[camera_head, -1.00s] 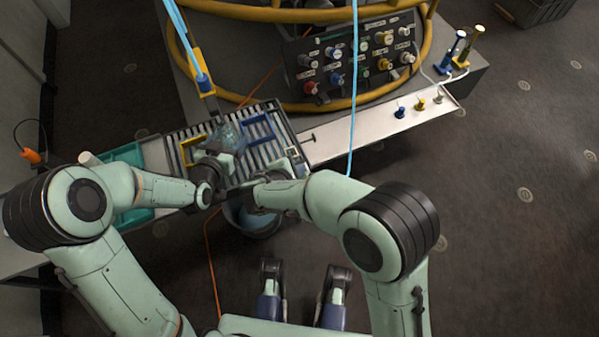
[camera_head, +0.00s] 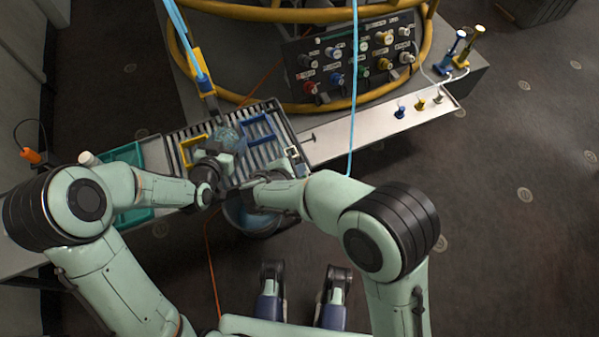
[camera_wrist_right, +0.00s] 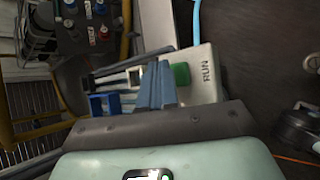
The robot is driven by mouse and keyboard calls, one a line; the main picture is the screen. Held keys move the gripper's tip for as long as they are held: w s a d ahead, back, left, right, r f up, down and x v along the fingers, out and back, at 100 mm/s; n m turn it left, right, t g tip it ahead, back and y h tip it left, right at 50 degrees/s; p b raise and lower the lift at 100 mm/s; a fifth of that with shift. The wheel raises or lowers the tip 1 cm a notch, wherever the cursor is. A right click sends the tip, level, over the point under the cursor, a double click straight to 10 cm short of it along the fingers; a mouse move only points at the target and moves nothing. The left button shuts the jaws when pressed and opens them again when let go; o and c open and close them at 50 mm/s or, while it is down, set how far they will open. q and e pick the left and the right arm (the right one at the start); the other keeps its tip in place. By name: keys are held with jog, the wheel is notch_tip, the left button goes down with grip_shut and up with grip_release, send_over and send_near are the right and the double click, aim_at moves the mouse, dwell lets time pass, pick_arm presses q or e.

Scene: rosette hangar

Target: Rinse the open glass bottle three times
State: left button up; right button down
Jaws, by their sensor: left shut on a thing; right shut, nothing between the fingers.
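My left gripper (camera_head: 217,158) is shut on the clear bluish glass bottle (camera_head: 230,137), which it holds over the slatted rack (camera_head: 268,152). The bottle's rounded body shows beyond the fingers; its mouth is hidden, and I cannot tell whether liquid is inside. My right gripper (camera_head: 284,169) is shut and empty at the rack's right side. In the right wrist view its closed fingertips (camera_wrist_right: 160,72) are close beside a green button (camera_wrist_right: 180,74) on a pale box marked RUN (camera_wrist_right: 203,74). I cannot tell whether they touch.
A bluish bucket (camera_head: 262,222) stands below the rack's front edge, partly behind my arms. Yellow (camera_head: 188,151) and blue (camera_head: 259,131) brackets sit on the rack. A teal tray (camera_head: 132,218) is at left. A valve panel (camera_head: 352,58) stands behind, and a light-blue hose (camera_head: 354,100) hangs at right.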

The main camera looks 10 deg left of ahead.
jog(key=shift+f, duration=0.15)
dwell(0.5)
jog(key=shift+f, duration=0.3)
jog(key=shift+f, duration=0.45)
dwell(0.6)
dwell(1.6)
jog(key=shift+r, duration=0.9)
jog(key=shift+r, duration=2.5)
